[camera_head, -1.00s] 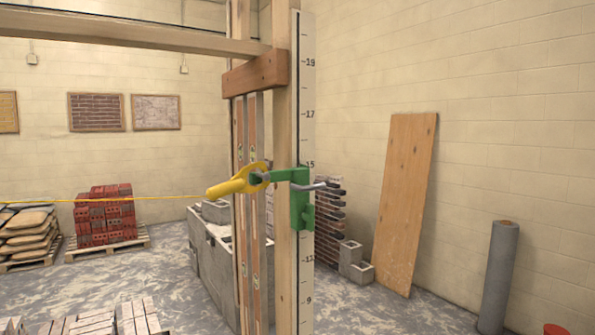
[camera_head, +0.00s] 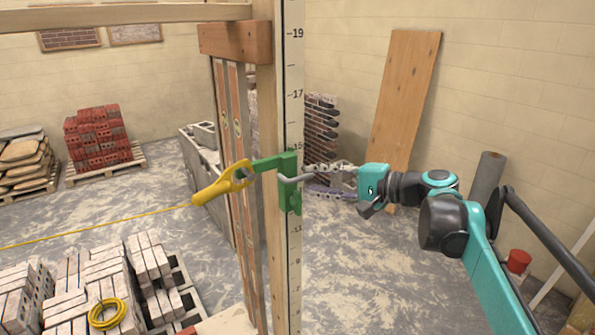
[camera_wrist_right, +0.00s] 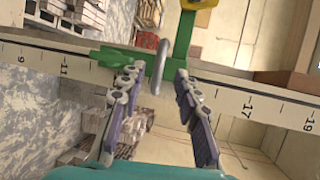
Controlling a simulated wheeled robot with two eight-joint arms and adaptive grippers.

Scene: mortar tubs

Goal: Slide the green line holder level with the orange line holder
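The green line holder (camera_head: 289,190) sits on a tall wooden post (camera_head: 268,200) beside a white number scale (camera_head: 293,100), just below the 15 mark. In the right wrist view the open fingers (camera_wrist_right: 156,76) stand either side of the grey handle (camera_wrist_right: 160,62), with gaps showing. The orange line holder and my left gripper are not in view.
A yellow line (camera_head: 90,228) runs left from the block. A brown crosspiece (camera_head: 234,42) joins the post higher up. Brick stacks (camera_head: 98,140) and a block wall (camera_head: 205,165) stand behind. A leaning board (camera_head: 405,110) and grey roll (camera_head: 486,180) are at the right.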

